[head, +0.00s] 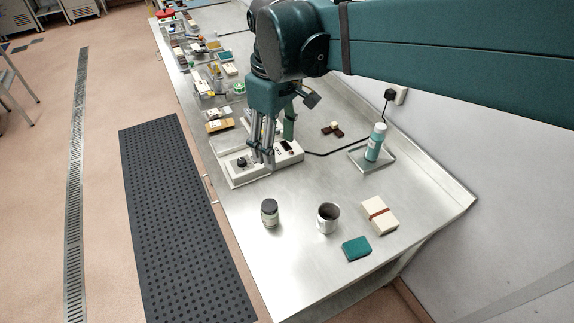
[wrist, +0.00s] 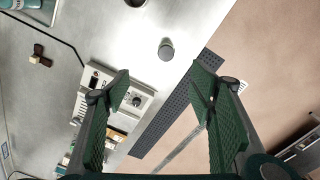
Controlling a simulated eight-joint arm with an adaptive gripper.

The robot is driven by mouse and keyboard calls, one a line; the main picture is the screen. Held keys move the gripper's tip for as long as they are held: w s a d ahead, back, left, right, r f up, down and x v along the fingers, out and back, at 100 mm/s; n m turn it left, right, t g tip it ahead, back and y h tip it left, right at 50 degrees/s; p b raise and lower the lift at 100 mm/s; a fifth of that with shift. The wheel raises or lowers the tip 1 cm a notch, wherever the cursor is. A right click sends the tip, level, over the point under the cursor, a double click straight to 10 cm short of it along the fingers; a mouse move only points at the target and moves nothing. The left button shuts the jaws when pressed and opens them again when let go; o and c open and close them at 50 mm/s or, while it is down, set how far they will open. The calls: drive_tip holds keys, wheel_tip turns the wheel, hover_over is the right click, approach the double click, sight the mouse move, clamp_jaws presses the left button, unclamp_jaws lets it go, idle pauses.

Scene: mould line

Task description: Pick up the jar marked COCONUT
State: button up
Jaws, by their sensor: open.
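A small jar with a dark lid and pale label (head: 269,213) stands upright on the steel bench near its front-left edge. The lettering is too small to read, so I cannot tell whether it says COCONUT. In the wrist view the jar (wrist: 166,49) shows from above, beyond the fingertips and roughly between them. My gripper (head: 262,156) is open and empty, pointing down over the white bench device, farther along the bench than the jar. In the wrist view its two green-padded fingers (wrist: 160,76) are spread apart. The jar is not touched.
A metal cup (head: 328,219) stands right of the jar, with a teal block (head: 356,248) and a cream box with a red band (head: 380,215) beyond. The white device (head: 240,166) is under my gripper. A teal bottle (head: 376,142) stands near the wall. Bench around the jar is clear.

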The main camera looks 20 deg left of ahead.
sight(271, 205)
drive_tip(key=shift+n, duration=0.4)
drive_tip(key=f, duration=0.8)
drive_tip(key=a+f, duration=0.1)
drive_tip(key=f, duration=0.8)
drive_tip(key=a+f, duration=0.1)
drive_tip(key=f, duration=0.8)
drive_tip(key=shift+s+a, duration=0.25)
drive_tip(key=shift+s, duration=0.15)
drive_tip(key=shift+f, duration=1.25)
drive_tip(key=shift+a+f, duration=0.2)
drive_tip(key=shift+f, duration=2.4)
drive_tip(key=c, duration=1.1)
